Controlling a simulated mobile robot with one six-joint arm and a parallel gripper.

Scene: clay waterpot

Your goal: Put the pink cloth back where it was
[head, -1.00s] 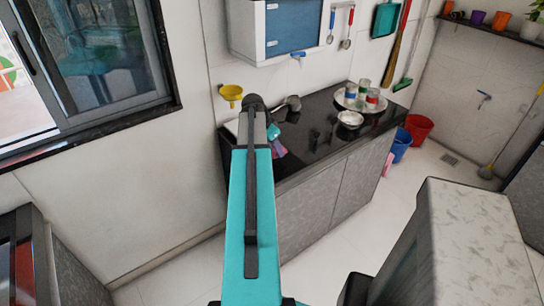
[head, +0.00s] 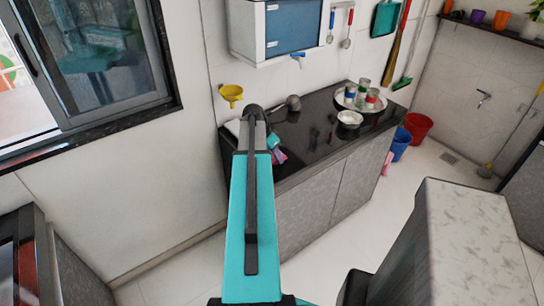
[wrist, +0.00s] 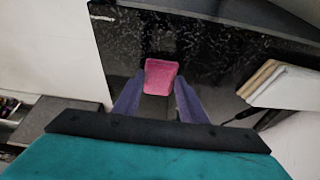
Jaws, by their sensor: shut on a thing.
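The pink cloth (wrist: 161,76) shows between the two purple-grey fingers of my gripper (wrist: 160,92) in the wrist view. The gripper is shut on it, above a dark speckled surface. My arm hides most of the gripper there. I cannot tell whether the cloth touches the counter.
A round tray (head: 379,107) with several cups and a metal bowl (head: 349,119) stand at the counter's right. A yellow funnel (head: 231,93) hangs on the wall at left. Pale stacked pieces (wrist: 282,84) lie right of the gripper in the wrist view.

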